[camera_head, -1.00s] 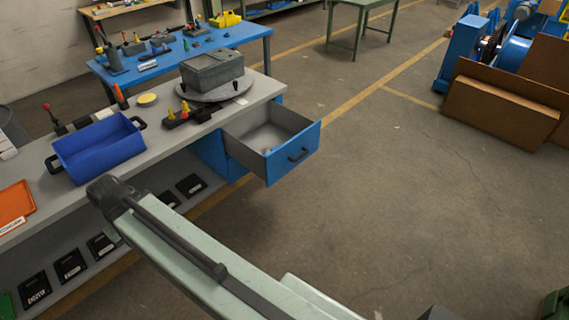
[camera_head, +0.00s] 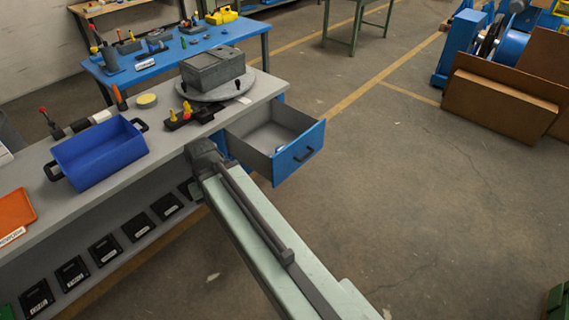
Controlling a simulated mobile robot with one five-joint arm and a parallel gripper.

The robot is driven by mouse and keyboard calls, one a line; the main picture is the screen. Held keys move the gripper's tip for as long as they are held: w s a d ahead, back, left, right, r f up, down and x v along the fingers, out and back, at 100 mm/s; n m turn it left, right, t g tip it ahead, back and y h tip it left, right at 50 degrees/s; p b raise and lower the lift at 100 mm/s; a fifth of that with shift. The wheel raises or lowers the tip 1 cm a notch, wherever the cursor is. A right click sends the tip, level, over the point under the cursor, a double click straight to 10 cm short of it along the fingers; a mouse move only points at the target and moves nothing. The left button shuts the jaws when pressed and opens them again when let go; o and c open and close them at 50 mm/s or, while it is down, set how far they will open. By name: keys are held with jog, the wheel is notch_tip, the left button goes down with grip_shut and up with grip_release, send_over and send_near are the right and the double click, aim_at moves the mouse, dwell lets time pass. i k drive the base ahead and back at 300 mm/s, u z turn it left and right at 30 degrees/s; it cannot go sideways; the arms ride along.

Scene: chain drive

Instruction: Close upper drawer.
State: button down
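The upper drawer (camera_head: 297,159) has a blue front with a dark handle (camera_head: 304,154) and grey inner walls. It stands pulled out from the right end of the grey workbench (camera_head: 52,198). A small light item (camera_head: 279,149) shows inside it. My arm reaches up from the lower right, and its dark end is just left of the drawer, in front of the bench edge. I cannot make out my gripper's fingers; they are hidden behind the arm's end. The blue cabinet face below the drawer is mostly covered by my arm.
On the bench are a blue bin (camera_head: 98,156), an orange tray (camera_head: 14,214), a grey box (camera_head: 212,70) on a round plate and a dark holder with yellow-topped pieces (camera_head: 188,113). The floor right of the drawer is clear.

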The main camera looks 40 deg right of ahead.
aim_at(255, 136)
jog(key=z, duration=0.1)
jog(key=i, duration=1)
jog(key=u, duration=0.1)
